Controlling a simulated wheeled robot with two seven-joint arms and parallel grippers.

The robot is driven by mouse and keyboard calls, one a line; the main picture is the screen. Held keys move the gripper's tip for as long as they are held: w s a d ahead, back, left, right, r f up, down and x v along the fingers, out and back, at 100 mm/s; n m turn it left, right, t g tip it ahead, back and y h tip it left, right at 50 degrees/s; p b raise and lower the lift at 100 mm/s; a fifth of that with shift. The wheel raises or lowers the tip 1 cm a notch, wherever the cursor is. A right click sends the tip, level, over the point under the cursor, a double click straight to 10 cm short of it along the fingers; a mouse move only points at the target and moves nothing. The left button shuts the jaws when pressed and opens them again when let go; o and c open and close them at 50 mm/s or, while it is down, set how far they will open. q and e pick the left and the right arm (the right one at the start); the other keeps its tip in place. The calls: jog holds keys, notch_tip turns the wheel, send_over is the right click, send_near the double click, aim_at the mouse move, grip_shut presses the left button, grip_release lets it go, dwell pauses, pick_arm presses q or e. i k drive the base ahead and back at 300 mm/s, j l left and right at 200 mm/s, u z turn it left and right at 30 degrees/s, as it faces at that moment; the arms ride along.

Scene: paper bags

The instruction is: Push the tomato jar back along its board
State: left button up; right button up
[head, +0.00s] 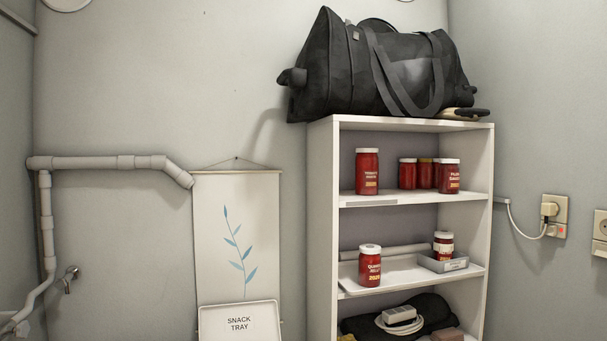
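A red jar with a white lid (367,172) stands upright at the left of the upper shelf board (400,198). Its small label seems to begin with "TOMATO". It stands near the board's front edge, above a pale label strip, with bare board to its right. Neither of my grippers is in view.
Several red jars (450,176) stand at the right of the same board. Below, another red jar (370,268) stands on a white tray (405,281), with a jar in a small grey box (443,264) at right. A black bag (365,75) lies on top of the shelf unit.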

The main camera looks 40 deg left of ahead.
aim_at(367, 161)
jog(key=u, duration=0.9)
jog(key=l+u, duration=0.15)
jog(key=u, duration=0.75)
jog(key=l+u, duration=0.15)
jog(key=u, duration=0.7)
jog(key=l+u, duration=0.1)
jog(key=u, duration=0.8)
jog(key=l+u, duration=0.1)
jog(key=u, duration=0.3)
jog(key=k+u, duration=0.15)
jog(key=u, duration=0.25)
jog(key=k+l+u, duration=0.1)
jog(key=u, duration=0.3)
jog(key=k+u, duration=0.1)
jog(key=u, duration=0.3)
jog(key=k+l+u, duration=0.15)
jog(key=u, duration=0.2)
jog(key=k+u, duration=0.7)
jog(key=k+l+u, duration=0.1)
jog(key=k, duration=0.4)
jog(key=k+z, duration=0.15)
jog(key=z, duration=0.55)
